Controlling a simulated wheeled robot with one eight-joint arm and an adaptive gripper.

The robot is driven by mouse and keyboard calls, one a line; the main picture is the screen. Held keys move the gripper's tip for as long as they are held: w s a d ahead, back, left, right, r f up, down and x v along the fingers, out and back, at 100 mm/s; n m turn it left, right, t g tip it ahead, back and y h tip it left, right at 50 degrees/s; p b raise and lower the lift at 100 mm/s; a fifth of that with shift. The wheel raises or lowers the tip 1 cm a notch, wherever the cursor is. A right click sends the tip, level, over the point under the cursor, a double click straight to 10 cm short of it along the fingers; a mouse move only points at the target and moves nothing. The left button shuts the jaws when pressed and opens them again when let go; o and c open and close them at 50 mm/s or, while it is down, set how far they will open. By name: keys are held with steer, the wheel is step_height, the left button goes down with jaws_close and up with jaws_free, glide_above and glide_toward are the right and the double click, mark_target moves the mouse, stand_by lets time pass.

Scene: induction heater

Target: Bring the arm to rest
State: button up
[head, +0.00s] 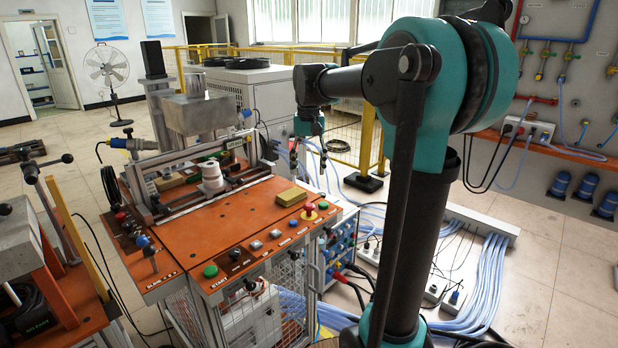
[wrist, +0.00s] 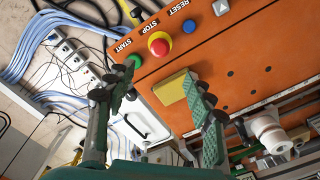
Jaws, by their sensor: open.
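My arm stands at the right of the head view, bent at the elbow, with its forearm reaching left. My gripper (head: 309,162) hangs from the forearm's end near the right edge of the orange bench top (head: 225,235). In the wrist view my gripper (wrist: 157,82) shows its two green padded fingers spread apart, with nothing held between them. A yellow block (head: 290,197) lies on the bench top near the right edge. In the wrist view the block (wrist: 170,90) is partly hidden behind the right finger.
A red stop button (head: 309,208) and green start button (head: 210,271) sit on the bench. A white coil-like part (head: 212,178) stands on the rail fixture. Blue cables (head: 485,275) and power strips cover the floor at right. A yellow fence (head: 345,130) stands behind.

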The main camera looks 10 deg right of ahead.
steer(key=shift+r, duration=0.2)
steer(key=s+d+f+n+t, duration=0.1)
steer(key=s+d+f+t, duration=0.1)
steer(key=s+f, duration=0.9)
steer(key=s+d+f+t, duration=0.2)
steer(key=s+f, duration=0.9)
steer(key=f, duration=0.2)
steer(key=shift+s+d+f+n, duration=0.15)
steer(key=shift+s+f+n, duration=0.05)
steer(key=shift+f+n, duration=0.2)
steer(key=shift+c, duration=0.3)
